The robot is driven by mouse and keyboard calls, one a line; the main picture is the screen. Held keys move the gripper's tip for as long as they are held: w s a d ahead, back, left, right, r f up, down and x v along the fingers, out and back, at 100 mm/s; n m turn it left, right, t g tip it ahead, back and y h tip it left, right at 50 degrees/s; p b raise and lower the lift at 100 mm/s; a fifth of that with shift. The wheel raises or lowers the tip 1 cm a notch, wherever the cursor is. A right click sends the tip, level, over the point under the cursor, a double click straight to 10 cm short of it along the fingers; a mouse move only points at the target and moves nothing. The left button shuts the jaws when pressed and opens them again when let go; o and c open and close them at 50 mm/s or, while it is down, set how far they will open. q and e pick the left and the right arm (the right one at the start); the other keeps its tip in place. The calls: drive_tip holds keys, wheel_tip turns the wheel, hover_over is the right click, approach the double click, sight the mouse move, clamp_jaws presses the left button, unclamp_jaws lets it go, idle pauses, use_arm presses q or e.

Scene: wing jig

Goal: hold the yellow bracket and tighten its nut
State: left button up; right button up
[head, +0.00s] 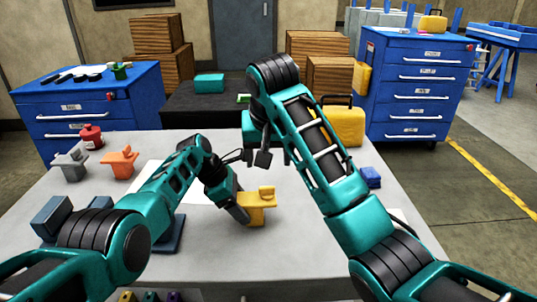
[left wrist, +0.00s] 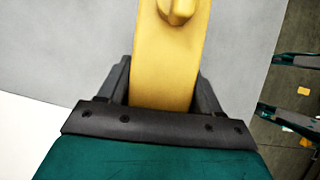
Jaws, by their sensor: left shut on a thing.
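The yellow bracket (head: 257,207) stands upright on the grey table, right of the white sheet. A rounded yellow knob, perhaps its nut, sits on its top (head: 267,191). My left gripper (head: 240,213) is shut on the bracket from its left side. In the left wrist view the yellow bracket (left wrist: 165,70) lies between the two dark fingers of my left gripper (left wrist: 165,85). My right gripper (head: 257,158) hangs above the table behind the bracket, apart from it. Its dark fingers are small, and their opening is unclear.
An orange bracket (head: 119,163), a grey bracket (head: 71,166) and a red container (head: 92,137) stand at the table's left. A yellow case (head: 345,126) is at the back right, with a small blue block (head: 371,177) near the right edge. The tabletop around the yellow bracket is mostly clear.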

use_arm(q)
drive_tip(key=shift+f, duration=0.1)
drive_tip(key=o, duration=1.5)
